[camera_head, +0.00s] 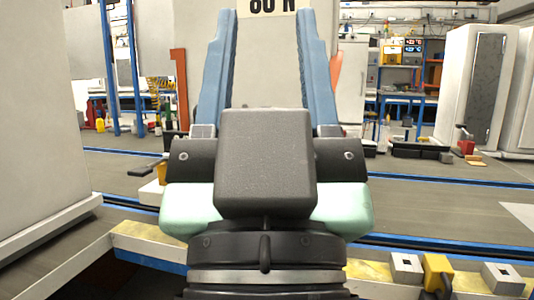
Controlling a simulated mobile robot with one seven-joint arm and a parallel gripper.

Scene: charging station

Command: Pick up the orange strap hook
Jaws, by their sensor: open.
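My gripper (266,14) is seen from behind in the middle, its two long blue fingers apart and pointing away. No object shows clearly held between them. I cannot make out an orange strap hook for certain. An orange-red shape (336,70) shows just right of the right finger, partly hidden behind it. Another orange-red shape (181,90), like a figure 1, stands left of the left finger. A yellow and black piece (437,268) sits on the ledge at the lower right, apart from the gripper. My gripper and wrist hide much of the centre.
A large pale cabinet (40,130) stands close on the left. Grey blocks with square holes (406,268) sit along the yellowish ledge (368,271) at the front right. Blue floor rails cross behind. White cabinets (470,85) stand back right. Open floor (420,172) lies mid-right.

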